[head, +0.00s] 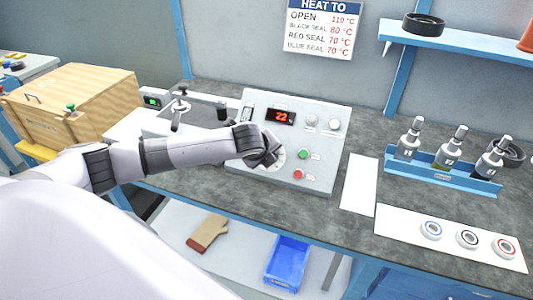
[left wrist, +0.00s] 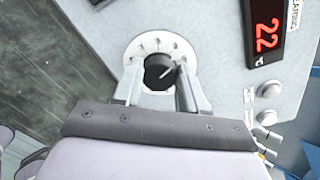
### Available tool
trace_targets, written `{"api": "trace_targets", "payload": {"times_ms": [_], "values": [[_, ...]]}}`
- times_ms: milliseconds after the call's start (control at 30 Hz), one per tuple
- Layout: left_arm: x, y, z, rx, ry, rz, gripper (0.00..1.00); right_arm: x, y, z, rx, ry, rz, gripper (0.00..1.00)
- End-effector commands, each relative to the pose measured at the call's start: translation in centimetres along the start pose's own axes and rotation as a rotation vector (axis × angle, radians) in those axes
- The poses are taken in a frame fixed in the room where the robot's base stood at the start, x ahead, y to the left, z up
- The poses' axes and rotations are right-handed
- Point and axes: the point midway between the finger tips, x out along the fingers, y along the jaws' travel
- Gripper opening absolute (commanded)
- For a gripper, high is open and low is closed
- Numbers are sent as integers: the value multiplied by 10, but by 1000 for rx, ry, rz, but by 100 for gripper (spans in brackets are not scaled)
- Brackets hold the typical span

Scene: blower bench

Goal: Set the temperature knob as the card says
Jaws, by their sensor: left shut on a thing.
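The temperature knob (left wrist: 158,72) is black with a pale pointer line and sits in a white dial with tick marks (left wrist: 150,45) on the grey control panel (head: 322,178). My left gripper (left wrist: 160,80) is shut on the knob, a finger on each side; in the head view my left gripper (head: 265,155) hides most of the dial. The red display (head: 281,117) reads 22, and it also shows in the left wrist view (left wrist: 265,28). The card (head: 322,27) on the wall reads HEAT TO, open 110 °C, black seal 80, red seal 70, blue seal 70. My right gripper is not in view.
A green button (head: 303,155) and a red button (head: 298,175) sit right of the dial. A blue rack (head: 440,172) holds bottles; a white mat (head: 395,222) carries three ringed parts. A wooden box (head: 95,95) stands left. A blue bin (head: 287,262) is below.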

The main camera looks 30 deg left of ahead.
Motion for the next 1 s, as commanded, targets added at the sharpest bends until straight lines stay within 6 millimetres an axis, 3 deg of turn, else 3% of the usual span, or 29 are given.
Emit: {"api": "trace_targets", "payload": {"times_ms": [600, 1000], "values": [[0, -2, -2, 582, -31, 10, 10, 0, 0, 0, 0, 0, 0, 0], [0, -2, -4, 860, -45, 15, 10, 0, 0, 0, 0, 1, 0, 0]]}}
